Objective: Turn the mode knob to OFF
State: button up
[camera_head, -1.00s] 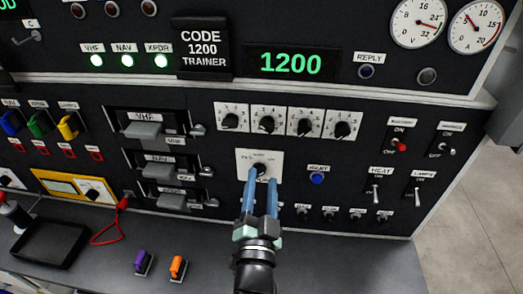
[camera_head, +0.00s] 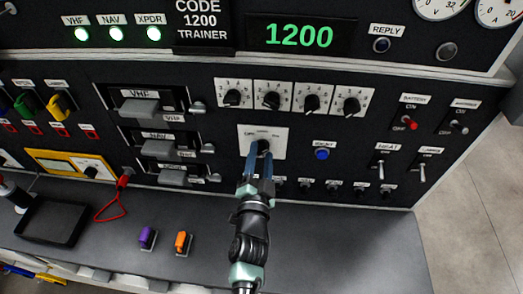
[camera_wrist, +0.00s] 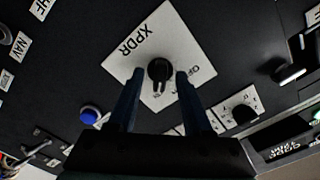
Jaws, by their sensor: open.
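The mode knob (camera_head: 264,146) is a small black knob on a white plate (camera_head: 279,139) in the middle of the panel. In the wrist view the knob (camera_wrist: 160,70) sits on the plate marked XPDR (camera_wrist: 150,38). Its narrow bar points down in that picture, while the OFF lettering is to its right. My gripper (camera_head: 259,164) is open, with its blue fingers at the knob. In the wrist view my gripper (camera_wrist: 158,76) has one finger on each side of the knob, with small gaps visible. In the head view the fingers hide the lower part of the plate.
Four-digit code knobs (camera_head: 271,98) sit in a row above. A blue button (camera_head: 321,154) is right of the plate, and radio units with grey handles (camera_head: 172,149) are left. Small knobs line the panel below. The grey desk (camera_head: 330,240) is clear at the right.

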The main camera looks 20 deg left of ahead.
jog(key=shift+w+a, duration=0.15)
jog(key=shift+w, duration=0.45)
jog(key=shift+c, duration=0.3)
grip_shut()
